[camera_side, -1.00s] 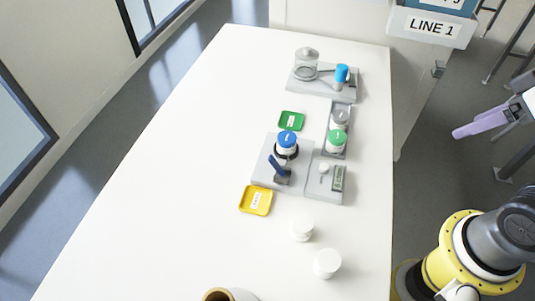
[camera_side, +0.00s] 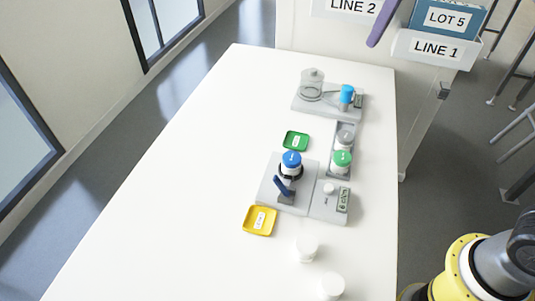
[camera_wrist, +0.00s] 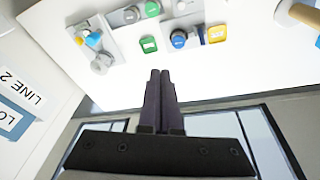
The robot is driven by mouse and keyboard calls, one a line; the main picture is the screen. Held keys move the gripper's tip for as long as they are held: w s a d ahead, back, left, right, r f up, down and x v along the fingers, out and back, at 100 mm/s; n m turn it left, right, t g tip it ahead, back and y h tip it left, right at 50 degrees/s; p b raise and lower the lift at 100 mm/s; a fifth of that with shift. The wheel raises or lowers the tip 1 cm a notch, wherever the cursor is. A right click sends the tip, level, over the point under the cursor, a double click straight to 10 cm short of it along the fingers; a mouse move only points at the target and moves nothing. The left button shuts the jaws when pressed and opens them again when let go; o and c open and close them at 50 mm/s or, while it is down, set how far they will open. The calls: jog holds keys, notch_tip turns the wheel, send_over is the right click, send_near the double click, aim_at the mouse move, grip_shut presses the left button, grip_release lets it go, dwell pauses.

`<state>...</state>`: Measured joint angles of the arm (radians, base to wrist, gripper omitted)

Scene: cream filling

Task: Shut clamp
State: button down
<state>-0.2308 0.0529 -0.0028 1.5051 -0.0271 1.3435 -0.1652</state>
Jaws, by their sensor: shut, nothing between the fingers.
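The clamp (camera_side: 290,171) is a dark ring around a white jar with a blue lid (camera_side: 292,158), on a grey base plate (camera_side: 268,192). Its dark blue lever (camera_side: 281,186) stands tilted at the front of the jar. Whether the ring is tight on the jar cannot be told. The blue lid (camera_wrist: 179,38) also shows small in the wrist view. My gripper (camera_wrist: 160,72) is shut and empty, high above and far from the clamp. In the side view only a purple finger shows at the top edge.
A green tray (camera_side: 296,140) and a yellow tray (camera_side: 259,221) flank the base plate. A green-lidded jar (camera_side: 342,161) stands right of it. A second station (camera_side: 322,107) is at the back, and white jars (camera_side: 306,250) are in front. The table's left side is clear.

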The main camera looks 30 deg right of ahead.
aim_at(281, 187)
jog(key=w+a+f+n+g, duration=0.2)
jog(key=w+a+f, duration=0.8)
jog(key=a+f, duration=0.15)
jog(key=a+f+n+g+h, duration=0.2)
jog(key=a+f, duration=0.8)
jog(key=f, duration=0.4)
jog(key=shift+s+f, duration=0.25)
jog(key=shift+s, duration=0.05)
jog(key=shift+a+f, duration=0.1)
jog(key=f, duration=0.3)
jog(key=s+d+f, duration=0.1)
jog(key=f, duration=0.5)
jog(key=shift+s+d+f, duration=0.15)
jog(key=shift+s+d+r, duration=0.45)
jog(key=shift+s+d, duration=0.15)
jog(key=shift+d, duration=0.05)
jog(key=shift+s+d+r, duration=0.4)
jog(key=shift+s+d, duration=0.2)
